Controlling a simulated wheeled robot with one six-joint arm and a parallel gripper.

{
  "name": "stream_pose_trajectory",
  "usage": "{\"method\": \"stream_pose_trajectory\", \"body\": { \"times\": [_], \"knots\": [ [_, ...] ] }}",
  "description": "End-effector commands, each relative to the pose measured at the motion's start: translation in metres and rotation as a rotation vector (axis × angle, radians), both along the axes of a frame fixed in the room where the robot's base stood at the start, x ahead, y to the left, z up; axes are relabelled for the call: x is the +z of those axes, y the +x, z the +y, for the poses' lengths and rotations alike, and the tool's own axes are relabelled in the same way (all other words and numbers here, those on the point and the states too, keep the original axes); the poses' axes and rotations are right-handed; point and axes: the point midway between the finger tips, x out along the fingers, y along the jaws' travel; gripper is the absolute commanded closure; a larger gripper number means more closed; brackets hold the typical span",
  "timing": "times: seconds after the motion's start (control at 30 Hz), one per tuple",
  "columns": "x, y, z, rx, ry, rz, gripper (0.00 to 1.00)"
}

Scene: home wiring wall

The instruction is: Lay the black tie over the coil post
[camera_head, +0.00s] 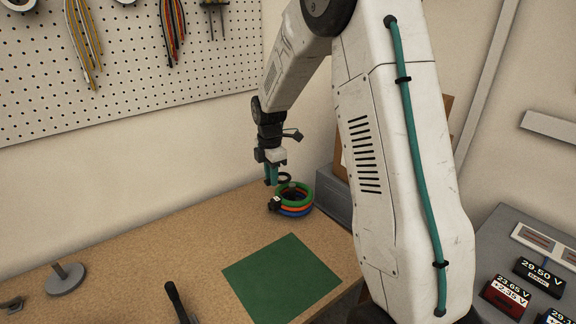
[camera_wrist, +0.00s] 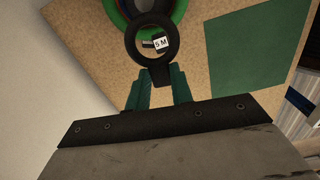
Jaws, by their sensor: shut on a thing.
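The black tie is a dark ring with a short tail. In the wrist view the tie (camera_wrist: 131,45) is held by its tail between the teal fingers of my gripper (camera_wrist: 160,78). In the head view my gripper (camera_head: 271,181) points down at the back of the bench, beside and above a stack of green, red and blue coils (camera_head: 302,203). The tie's ring (camera_head: 284,178) shows over the coils. In the wrist view the ring overlaps the green coil (camera_wrist: 181,14) and a white "5 M" tag (camera_wrist: 161,43) shows through it. I cannot clearly make out a post inside the coils.
A grey round base with a short post (camera_head: 66,278) stands bare at the front left. A green mat (camera_head: 282,278) lies in front of the coils. A grey box (camera_head: 333,196) stands just right of them. Pegboard (camera_head: 130,60) and wall rise behind.

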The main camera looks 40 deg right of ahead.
Motion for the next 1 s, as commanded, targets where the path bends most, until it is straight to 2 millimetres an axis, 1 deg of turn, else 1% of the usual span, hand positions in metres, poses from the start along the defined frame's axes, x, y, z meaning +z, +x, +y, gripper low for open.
{"method": "stream_pose_trajectory", "body": {
  "times": [0.03,0.1,0.2,0.3,0.4,0.53,0.63,1.0],
  "knots": [
    [0.006,-0.004,-0.010,0.098,0.000,-0.001,1.00],
    [0.012,-0.009,-0.022,0.240,0.000,-0.001,1.00],
    [0.019,-0.014,-0.034,0.408,0.000,0.000,1.00],
    [0.024,-0.018,-0.042,0.529,0.000,0.001,1.00],
    [0.027,-0.020,-0.046,0.600,0.000,0.001,1.00],
    [0.026,-0.022,-0.048,0.631,0.001,0.002,1.00],
    [0.021,-0.021,-0.047,0.631,0.001,0.003,1.00],
    [-0.009,-0.022,-0.047,0.630,0.002,0.004,1.00]
  ]
}}
